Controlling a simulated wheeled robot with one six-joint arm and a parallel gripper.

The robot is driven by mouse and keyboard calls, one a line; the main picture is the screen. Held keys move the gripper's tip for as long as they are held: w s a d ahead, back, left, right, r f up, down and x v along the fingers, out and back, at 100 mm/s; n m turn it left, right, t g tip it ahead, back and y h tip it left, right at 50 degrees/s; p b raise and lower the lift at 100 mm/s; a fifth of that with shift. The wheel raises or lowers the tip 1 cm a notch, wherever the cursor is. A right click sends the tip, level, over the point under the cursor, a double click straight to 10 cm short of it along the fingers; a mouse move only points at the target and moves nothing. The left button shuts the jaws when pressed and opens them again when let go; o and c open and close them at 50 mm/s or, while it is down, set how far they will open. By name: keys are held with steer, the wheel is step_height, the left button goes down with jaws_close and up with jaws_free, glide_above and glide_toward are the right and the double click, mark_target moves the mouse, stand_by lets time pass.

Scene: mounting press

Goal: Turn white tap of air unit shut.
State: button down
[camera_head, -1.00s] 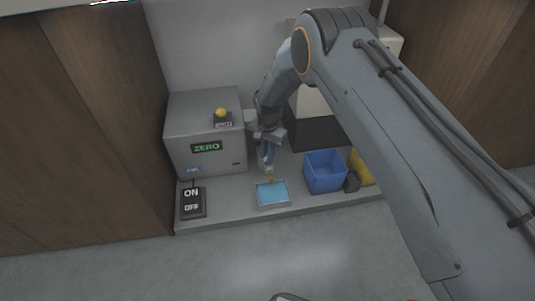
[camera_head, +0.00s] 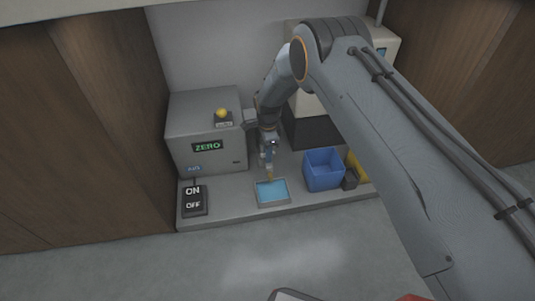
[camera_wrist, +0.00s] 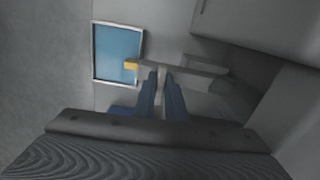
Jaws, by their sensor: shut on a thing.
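My gripper (camera_head: 268,165) points down behind the blue-lined tray (camera_head: 258,203). In the wrist view its two blue fingers (camera_wrist: 161,76) are closed on a small pale piece, which looks like the white tap (camera_wrist: 161,82). The fingers hide most of it, so its angle is unclear. A grey bar (camera_wrist: 200,68) crosses just beyond the fingertips. It ends in a yellow tip (camera_wrist: 131,64) at the edge of the tray, which also shows in the wrist view (camera_wrist: 95,50).
A grey box (camera_head: 205,105) with a ZERO display and yellow button stands left. An ON/OFF switch (camera_head: 194,209) is in front of it.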

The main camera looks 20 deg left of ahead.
steer(key=shift+m, duration=0.3)
stand_by(0.4)
steer(key=c, duration=1.8)
jaws_free()
steer(key=shift+r, duration=0.15)
step_height(320, 180, up, 8)
steer(key=p, duration=0.2)
steer(key=shift+f+p, duration=0.2)
steer(key=shift+p, duration=0.15)
